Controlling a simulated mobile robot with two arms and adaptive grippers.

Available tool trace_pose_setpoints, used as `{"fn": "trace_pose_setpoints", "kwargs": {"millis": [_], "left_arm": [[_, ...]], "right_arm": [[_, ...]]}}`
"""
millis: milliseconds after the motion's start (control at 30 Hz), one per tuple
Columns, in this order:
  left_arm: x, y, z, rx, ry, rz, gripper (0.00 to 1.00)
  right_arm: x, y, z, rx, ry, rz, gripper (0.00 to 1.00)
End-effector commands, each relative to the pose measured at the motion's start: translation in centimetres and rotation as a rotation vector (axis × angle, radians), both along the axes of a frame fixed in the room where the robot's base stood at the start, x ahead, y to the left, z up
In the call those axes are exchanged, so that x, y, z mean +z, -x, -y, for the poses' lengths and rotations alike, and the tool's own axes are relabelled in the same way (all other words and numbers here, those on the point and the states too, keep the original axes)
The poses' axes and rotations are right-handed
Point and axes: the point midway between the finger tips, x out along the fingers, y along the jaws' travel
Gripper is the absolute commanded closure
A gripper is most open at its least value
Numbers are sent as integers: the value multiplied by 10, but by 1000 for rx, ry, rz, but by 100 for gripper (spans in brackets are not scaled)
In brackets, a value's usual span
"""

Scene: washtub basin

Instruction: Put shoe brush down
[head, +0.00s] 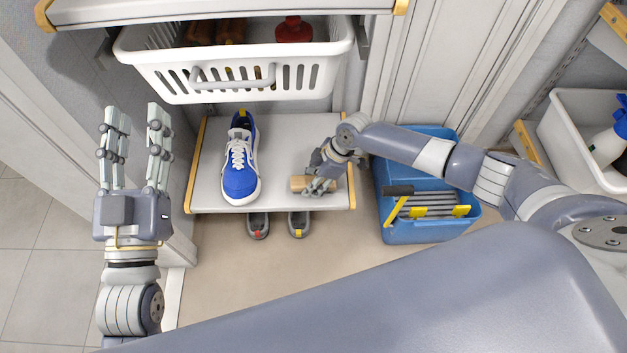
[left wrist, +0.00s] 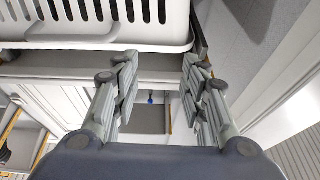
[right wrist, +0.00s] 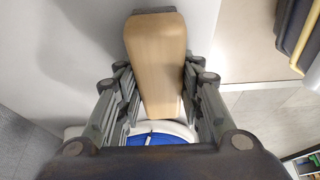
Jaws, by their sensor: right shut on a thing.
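The shoe brush (head: 300,184) has a light wooden body and lies low at the right front part of the grey shelf (head: 280,140). My right gripper (head: 322,182) is shut on the brush. In the right wrist view the wooden body (right wrist: 156,60) sits between the fingers of my right gripper (right wrist: 160,95). I cannot tell whether the brush touches the shelf. My left gripper (head: 136,125) is open and empty, left of the shelf; its spread fingers also show in the left wrist view (left wrist: 158,85).
A blue and white shoe (head: 240,165) stands on the shelf left of the brush. A white basket (head: 235,65) hangs above. Grey shoes (head: 258,226) stand on the floor below. A blue tub (head: 425,230) is at right. The shelf between shoe and brush is clear.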

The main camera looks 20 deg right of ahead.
Motion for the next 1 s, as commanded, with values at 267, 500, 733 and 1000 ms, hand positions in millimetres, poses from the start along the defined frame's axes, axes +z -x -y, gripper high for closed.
{"fn": "trace_pose_setpoints", "kwargs": {"millis": [267,500,733,1000], "left_arm": [[11,3,2,-7,14,53,60],[18,5,1,-7,24,91,60],[22,8,1,-8,31,114,60],[20,7,1,-8,30,107,60]], "right_arm": [[-3,0,0,0,0,0,88],[-7,0,0,0,1,0,88],[-10,1,0,1,3,0,88],[-12,4,1,1,5,-8,46]]}}
